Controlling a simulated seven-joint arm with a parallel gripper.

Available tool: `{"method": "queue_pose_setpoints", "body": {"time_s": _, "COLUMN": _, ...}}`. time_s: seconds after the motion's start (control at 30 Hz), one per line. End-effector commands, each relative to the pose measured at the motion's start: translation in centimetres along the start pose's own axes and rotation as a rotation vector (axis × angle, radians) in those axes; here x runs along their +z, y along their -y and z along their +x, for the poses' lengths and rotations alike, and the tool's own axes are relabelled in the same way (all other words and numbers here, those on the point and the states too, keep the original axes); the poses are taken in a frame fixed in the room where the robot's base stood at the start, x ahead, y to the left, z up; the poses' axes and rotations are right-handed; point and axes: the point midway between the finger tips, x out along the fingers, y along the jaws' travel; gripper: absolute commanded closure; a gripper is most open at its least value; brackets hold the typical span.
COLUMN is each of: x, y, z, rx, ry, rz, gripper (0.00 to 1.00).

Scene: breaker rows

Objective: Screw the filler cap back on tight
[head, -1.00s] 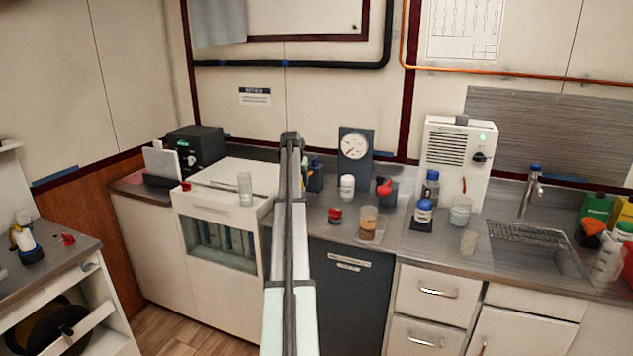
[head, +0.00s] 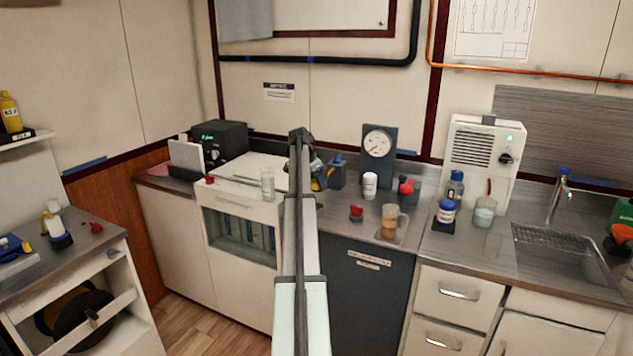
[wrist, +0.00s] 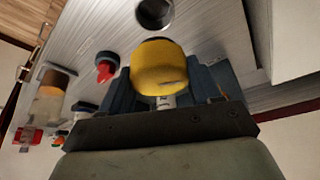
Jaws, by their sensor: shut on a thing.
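My gripper (wrist: 162,88) is shut on a rounded yellow cap (wrist: 158,67) in the wrist view. The two dark blue fingers are on either side of it. A dark round opening with a grey rim (wrist: 155,12) is in the metal worktop just beyond the cap. The cap and the opening are apart in the picture, and the height between them is hard to tell.
A red knobbed item (wrist: 105,67) stands close left of the gripper. The head view shows a mug of brown liquid (head: 390,222), a white bottle (head: 370,185), a gauge (head: 378,145) and a blue-topped box (head: 336,172) near the arm. The white machine (head: 240,215) is left.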

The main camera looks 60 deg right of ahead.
Motion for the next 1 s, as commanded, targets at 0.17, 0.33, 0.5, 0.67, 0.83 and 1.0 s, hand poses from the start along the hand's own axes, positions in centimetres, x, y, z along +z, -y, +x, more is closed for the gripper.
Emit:
{"method": "queue_pose_setpoints", "body": {"time_s": 0.17, "x": 0.0, "y": 0.0, "z": 0.0, "rx": 0.002, "ry": 0.0, "rz": 0.004, "gripper": 0.68}}
{"method": "queue_pose_setpoints", "body": {"time_s": 0.33, "x": 0.0, "y": 0.0, "z": 0.0, "rx": 0.001, "ry": 0.0, "rz": 0.003, "gripper": 0.68}}
{"method": "queue_pose_setpoints", "body": {"time_s": 0.5, "x": 0.1, "y": 0.0, "z": 0.1, "rx": 0.001, "ry": -0.001, "rz": 0.002, "gripper": 0.68}}
{"method": "queue_pose_setpoints", "body": {"time_s": 0.67, "x": 0.4, "y": 0.0, "z": 0.7, "rx": 0.001, "ry": -0.001, "rz": 0.002, "gripper": 0.68}}
{"method": "queue_pose_setpoints", "body": {"time_s": 0.83, "x": 0.8, "y": 0.0, "z": 1.7, "rx": 0.002, "ry": -0.001, "rz": 0.001, "gripper": 0.68}}
{"method": "queue_pose_setpoints", "body": {"time_s": 1.0, "x": 1.3, "y": 0.0, "z": 3.0, "rx": 0.001, "ry": -0.001, "rz": 0.001, "gripper": 0.68}}
